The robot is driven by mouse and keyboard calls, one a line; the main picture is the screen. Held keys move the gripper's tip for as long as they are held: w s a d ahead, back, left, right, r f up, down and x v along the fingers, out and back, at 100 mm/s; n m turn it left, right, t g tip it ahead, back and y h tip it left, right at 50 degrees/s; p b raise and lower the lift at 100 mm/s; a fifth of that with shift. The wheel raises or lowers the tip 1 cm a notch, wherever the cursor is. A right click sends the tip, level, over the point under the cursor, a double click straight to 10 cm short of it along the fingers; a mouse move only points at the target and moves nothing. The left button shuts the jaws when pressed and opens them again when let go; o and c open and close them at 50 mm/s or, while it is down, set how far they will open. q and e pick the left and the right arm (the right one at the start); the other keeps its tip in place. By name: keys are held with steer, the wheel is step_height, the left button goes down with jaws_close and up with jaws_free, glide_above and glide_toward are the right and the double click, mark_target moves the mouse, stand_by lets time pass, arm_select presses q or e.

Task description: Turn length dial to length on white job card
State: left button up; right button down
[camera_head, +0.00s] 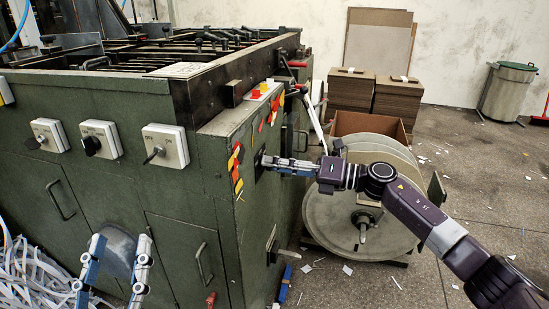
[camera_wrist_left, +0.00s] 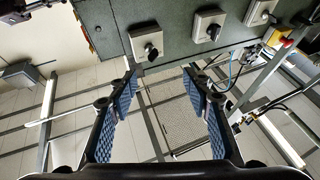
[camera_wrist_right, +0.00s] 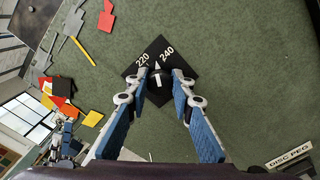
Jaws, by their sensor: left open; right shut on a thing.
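The length dial is a black diamond plate (camera_wrist_right: 133,76) with a dark round knob (camera_wrist_right: 159,97) on the green panel in the right wrist view. The numbers 220 and 240 are readable, and a white pointer mark lies between them. My right gripper (camera_wrist_right: 161,84) is closed around the knob. In the head view my right gripper (camera_head: 268,164) reaches the machine's side face. My left gripper (camera_head: 120,243) is open and empty before the machine's front; it also shows in the left wrist view (camera_wrist_left: 164,78). A white sheet (camera_head: 180,69) lies on the machine top; its text is unreadable.
Three switches with white plates (camera_head: 101,139) sit on the machine front. Red and yellow tags (camera_head: 237,168) hang near the dial. A large reel (camera_head: 340,215) stands behind my right arm. A DISC PEG label (camera_wrist_right: 289,155) is on the panel. Paper scraps litter the floor.

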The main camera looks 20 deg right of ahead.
arm_select(q)
step_height(320, 180, down, 17)
steer(key=a+g+y+p, duration=0.2)
steer(key=g+y+p, duration=0.1)
steer(key=g, duration=0.6)
steer(key=s+a+f+g+y+p, duration=0.1)
steer(key=s+a+f+g, duration=0.2)
steer(key=s+f, duration=0.3)
steer(key=s+a+f+n+g+y+p, duration=0.1)
steer(key=s+a+f+g+p, duration=0.1)
steer(key=s+f+g, duration=0.4)
steer(key=shift+s+a+y, duration=0.3)
steer(key=shift+s+a, duration=0.2)
steer(key=shift+s, duration=1.6)
arm_select(e)
steer(key=shift+w+m, duration=0.1)
steer(key=shift+m, duration=2.8)
steer(key=c, duration=1.7)
jaws_free()
steer(key=shift+f, duration=0.1)
steer(key=shift+o, duration=0.2)
steer(key=shift+d, duration=0.15)
